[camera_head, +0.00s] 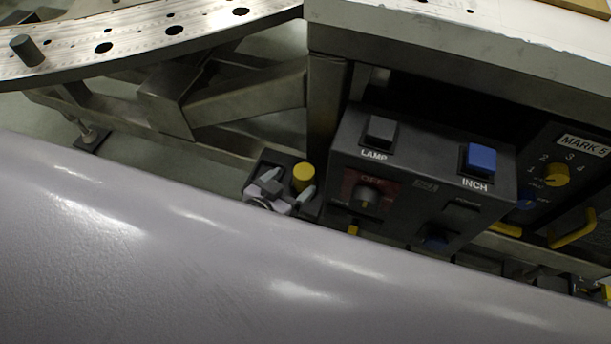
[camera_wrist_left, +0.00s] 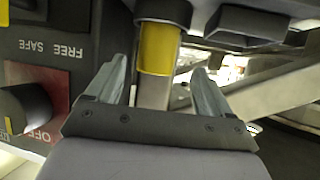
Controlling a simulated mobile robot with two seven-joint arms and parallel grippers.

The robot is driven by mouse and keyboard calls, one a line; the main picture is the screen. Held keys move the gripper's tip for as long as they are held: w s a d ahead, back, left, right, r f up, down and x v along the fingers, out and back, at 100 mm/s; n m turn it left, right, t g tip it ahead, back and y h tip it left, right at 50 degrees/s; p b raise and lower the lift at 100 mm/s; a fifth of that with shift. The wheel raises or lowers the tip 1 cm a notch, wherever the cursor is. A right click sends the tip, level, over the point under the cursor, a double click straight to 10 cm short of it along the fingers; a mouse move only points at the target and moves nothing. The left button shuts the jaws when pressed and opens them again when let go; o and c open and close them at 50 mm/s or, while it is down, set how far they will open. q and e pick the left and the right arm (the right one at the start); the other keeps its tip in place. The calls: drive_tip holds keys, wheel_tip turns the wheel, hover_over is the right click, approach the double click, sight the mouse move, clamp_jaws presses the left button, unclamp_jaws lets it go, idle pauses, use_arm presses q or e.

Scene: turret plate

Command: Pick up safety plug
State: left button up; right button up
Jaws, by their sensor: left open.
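The safety plug, a cylinder with a yellow top (camera_head: 303,177), stands beside the left side of the dark control box. In the left wrist view its yellow band (camera_wrist_left: 158,48) and grey metal shaft show between the fingers. My left gripper (camera_head: 288,190) is open, with one finger on each side of the plug in the picture. In the left wrist view the gripper (camera_wrist_left: 159,75) has visible gaps to the plug on both sides. I cannot tell whether a finger touches it. My right gripper is not in view.
The control box (camera_head: 347,147) has LAMP and INCH buttons and a rotary switch (camera_wrist_left: 28,108) close beside the left gripper. A MARK 5 panel (camera_head: 577,160) stands at the right. A perforated metal plate (camera_head: 150,42) lies above left. My pale arm covers the lower part of the head view.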

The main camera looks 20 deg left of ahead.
sight(298, 181)
use_arm(q)
drive_tip(key=shift+d+b+x, duration=0.15)
drive_tip(key=shift+b+x, duration=0.2)
drive_tip(key=shift+x, duration=1.05)
drive_tip(key=shift+d+b+x, duration=0.15)
drive_tip(key=shift+b+x, duration=0.2)
drive_tip(key=shift+x, duration=1.05)
drive_tip(key=shift+r, duration=0.1)
drive_tip(key=c, duration=1.1)
